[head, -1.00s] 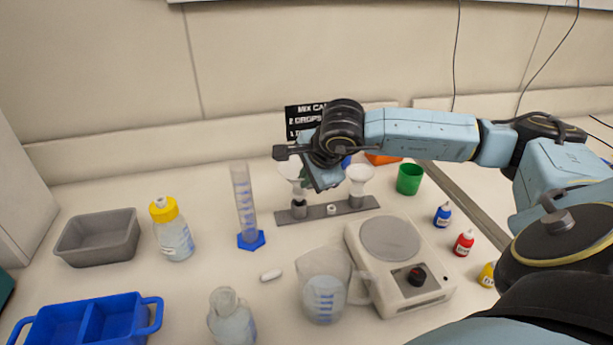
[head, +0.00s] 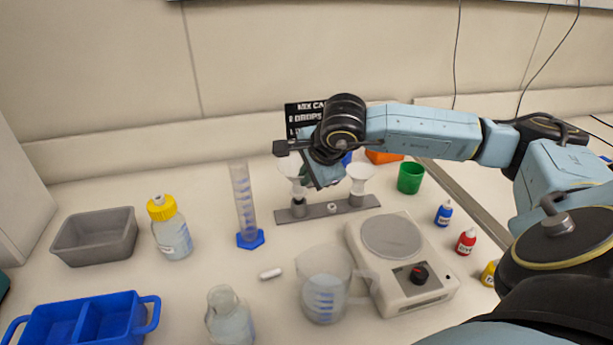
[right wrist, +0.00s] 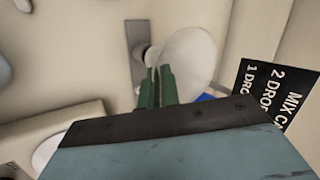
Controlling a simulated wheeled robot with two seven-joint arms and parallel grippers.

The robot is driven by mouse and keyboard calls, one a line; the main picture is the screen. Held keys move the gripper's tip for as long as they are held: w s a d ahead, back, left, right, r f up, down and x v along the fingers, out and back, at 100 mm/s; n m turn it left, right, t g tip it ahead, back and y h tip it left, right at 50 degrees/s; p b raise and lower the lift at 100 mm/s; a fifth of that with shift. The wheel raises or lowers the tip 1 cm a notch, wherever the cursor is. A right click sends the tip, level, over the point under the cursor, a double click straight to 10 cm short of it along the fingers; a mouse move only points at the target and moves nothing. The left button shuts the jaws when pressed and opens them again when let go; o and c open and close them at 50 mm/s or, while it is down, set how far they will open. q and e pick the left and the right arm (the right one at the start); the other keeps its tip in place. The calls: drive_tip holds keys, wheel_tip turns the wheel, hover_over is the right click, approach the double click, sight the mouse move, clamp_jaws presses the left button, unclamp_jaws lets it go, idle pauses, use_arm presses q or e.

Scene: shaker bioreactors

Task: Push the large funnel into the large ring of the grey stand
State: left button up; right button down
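The grey stand (head: 328,210) lies flat near the back wall, with a ring at each end. A white funnel (head: 288,167) stands over the left ring and is partly hidden by my right gripper; it looks like the larger one. A smaller white funnel (head: 360,172) stands over the right ring. My right gripper (head: 322,178) is between the two, close beside the left funnel. In the right wrist view its two green fingers (right wrist: 157,88) are together, with their tips at the cone of the white funnel (right wrist: 187,55). Whether they touch it is unclear. My left gripper is not in view.
A black sign (head: 300,115) is behind. A grey tray (head: 95,237) and blue tray (head: 85,322) are left.

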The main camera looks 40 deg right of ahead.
drive_tip(key=shift+f+b, duration=1.3)
drive_tip(key=shift+b, duration=0.85)
idle(2.5)
drive_tip(key=c, duration=1.6)
unclamp_jaws()
drive_tip(key=shift+o, duration=0.2)
